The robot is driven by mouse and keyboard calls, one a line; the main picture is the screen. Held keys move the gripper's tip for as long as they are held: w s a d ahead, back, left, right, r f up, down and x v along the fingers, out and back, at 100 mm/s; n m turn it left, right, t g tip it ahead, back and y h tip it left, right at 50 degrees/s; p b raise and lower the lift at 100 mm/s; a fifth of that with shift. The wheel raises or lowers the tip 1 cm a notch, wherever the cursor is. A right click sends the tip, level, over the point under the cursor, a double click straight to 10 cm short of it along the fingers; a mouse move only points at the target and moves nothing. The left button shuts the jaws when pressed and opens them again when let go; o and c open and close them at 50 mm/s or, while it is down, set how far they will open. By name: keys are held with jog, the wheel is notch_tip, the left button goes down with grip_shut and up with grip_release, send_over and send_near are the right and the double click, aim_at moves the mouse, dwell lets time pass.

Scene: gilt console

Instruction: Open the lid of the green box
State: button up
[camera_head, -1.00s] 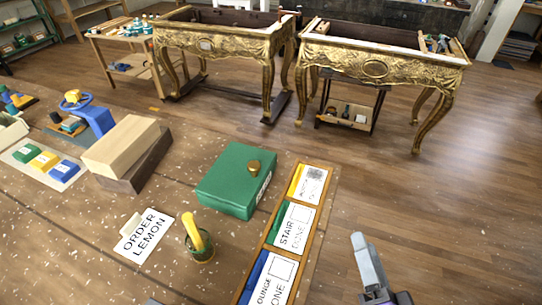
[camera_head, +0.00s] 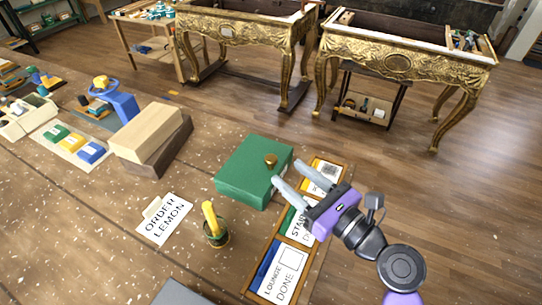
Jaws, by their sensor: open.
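The green box (camera_head: 245,178) sits on the worktable with its lid shut. A round brass knob (camera_head: 271,160) stands on the lid near its right edge. My gripper (camera_head: 300,178) is open and empty, with a purple body and two grey fingers. Its fingers point left toward the knob and the box's right side, over the card tray.
A wooden tray of labelled cards (camera_head: 255,281) lies right of the box. Stacked wooden blocks (camera_head: 150,133) are at left. Gilt consoles (camera_head: 398,66) stand behind.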

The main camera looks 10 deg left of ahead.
aim_at(275, 161)
jog(key=x, duration=0.7)
jog(key=shift+w+a+p, duration=0.1)
jog(key=shift+w+p, duration=0.05)
jog(key=shift+p, duration=0.2)
grip_shut()
dwell(1.0)
